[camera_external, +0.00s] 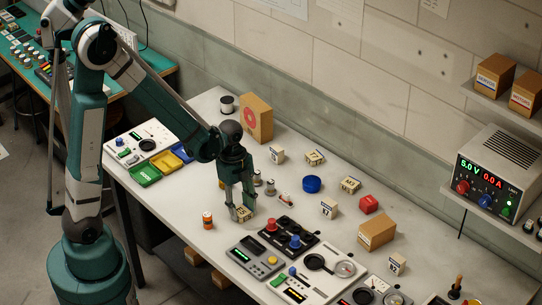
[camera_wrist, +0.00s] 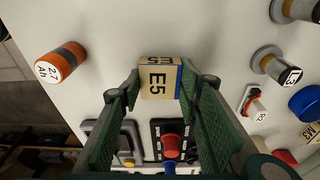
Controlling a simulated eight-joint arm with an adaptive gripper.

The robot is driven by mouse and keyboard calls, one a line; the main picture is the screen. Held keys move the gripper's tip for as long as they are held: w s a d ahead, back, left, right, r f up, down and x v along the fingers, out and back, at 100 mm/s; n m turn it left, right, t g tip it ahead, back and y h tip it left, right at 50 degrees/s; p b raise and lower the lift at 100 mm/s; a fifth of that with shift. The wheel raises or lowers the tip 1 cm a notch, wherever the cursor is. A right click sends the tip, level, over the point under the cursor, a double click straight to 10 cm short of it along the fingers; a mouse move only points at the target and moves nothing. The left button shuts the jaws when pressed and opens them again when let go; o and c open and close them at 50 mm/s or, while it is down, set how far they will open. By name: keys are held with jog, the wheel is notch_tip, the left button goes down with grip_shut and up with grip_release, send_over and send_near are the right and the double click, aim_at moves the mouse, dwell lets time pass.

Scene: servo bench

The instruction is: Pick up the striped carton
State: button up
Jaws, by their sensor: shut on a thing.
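My gripper (camera_external: 239,207) is low over the front middle of the bench, its fingers pointing down. It is shut on a small tan E5 block (camera_external: 243,215). In the wrist view the E5 block (camera_wrist: 157,82) sits between the green fingertips (camera_wrist: 159,88), with a blue stripe along its right edge. It is at or very near the bench top; I cannot tell if it is lifted. A larger brown carton (camera_external: 377,232) stands at the right, and a tall carton with a red ring mark (camera_external: 256,118) stands at the back left. I see no clear stripes on either.
Colored bins (camera_external: 145,175) are at left.

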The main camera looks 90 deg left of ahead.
aim_at(242, 210)
jog(key=shift+r, duration=0.15)
notch_tip(242, 210, up, 10)
jog(key=p, duration=0.2)
dwell(0.7)
jog(key=shift+w, duration=0.1)
dwell(0.5)
jog(key=w+d+r+p, duration=0.1)
jog(key=w+r+p, duration=0.2)
jog(key=w, duration=0.9)
jog(key=w+r+p, duration=0.2)
jog(key=w+r, duration=0.1)
jog(key=w, duration=0.8)
jog(key=w+d+p, duration=0.2)
jog(key=w+d, duration=0.3)
jog(key=w, duration=0.6)
jog(key=w+d+r+p, duration=0.1)
jog(key=w+d, duration=0.4)
jog(key=w, duration=0.6)
jog(key=shift+d+r+n+p, duration=0.2)
jog(key=shift+r+n+p, duration=0.1)
jog(key=shift+p, duration=0.6)
jog(key=shift+f, duration=0.15)
